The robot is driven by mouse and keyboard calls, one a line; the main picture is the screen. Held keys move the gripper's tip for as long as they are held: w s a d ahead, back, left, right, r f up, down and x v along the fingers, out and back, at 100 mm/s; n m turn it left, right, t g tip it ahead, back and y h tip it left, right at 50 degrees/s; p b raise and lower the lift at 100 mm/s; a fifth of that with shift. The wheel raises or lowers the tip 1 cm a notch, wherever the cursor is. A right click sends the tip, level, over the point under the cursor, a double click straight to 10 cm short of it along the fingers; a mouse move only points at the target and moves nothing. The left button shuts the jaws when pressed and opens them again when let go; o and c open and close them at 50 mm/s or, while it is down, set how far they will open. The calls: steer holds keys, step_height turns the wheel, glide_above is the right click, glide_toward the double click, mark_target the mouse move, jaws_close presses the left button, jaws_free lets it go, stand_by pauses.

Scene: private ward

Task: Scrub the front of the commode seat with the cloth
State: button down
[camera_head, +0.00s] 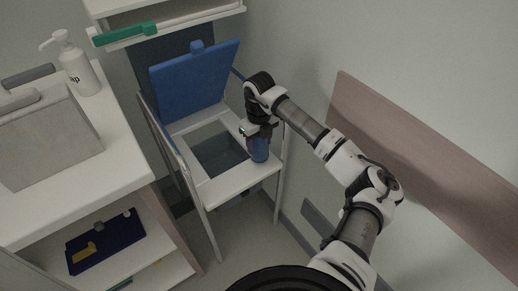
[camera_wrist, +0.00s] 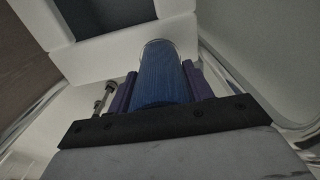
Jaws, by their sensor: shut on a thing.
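The commode seat (camera_head: 232,182) is a white frame around a dark square opening, with its blue lid (camera_head: 194,82) raised behind it. My gripper (camera_head: 258,150) is over the front right part of the seat, pointing down. It is shut on a blue rolled cloth (camera_head: 260,154). In the wrist view the blue cloth (camera_wrist: 160,75) stands between the purple fingers of my gripper (camera_wrist: 162,88), and the white seat (camera_wrist: 100,58) and its opening lie beyond. The cloth's lower end appears at the seat surface; firm contact cannot be told.
A white cabinet (camera_head: 130,165) at the left bears a grey box-like bag (camera_head: 48,140) and a pump bottle (camera_head: 78,64). A dark blue tray (camera_head: 105,240) lies on its lower shelf. A shelf with a green item (camera_head: 124,34) is above the lid. A wall rail (camera_head: 420,150) runs along the right.

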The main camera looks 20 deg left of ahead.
steer(key=shift+r+p, duration=0.8)
steer(key=shift+r, duration=1.15)
steer(key=shift+d+f, duration=0.1)
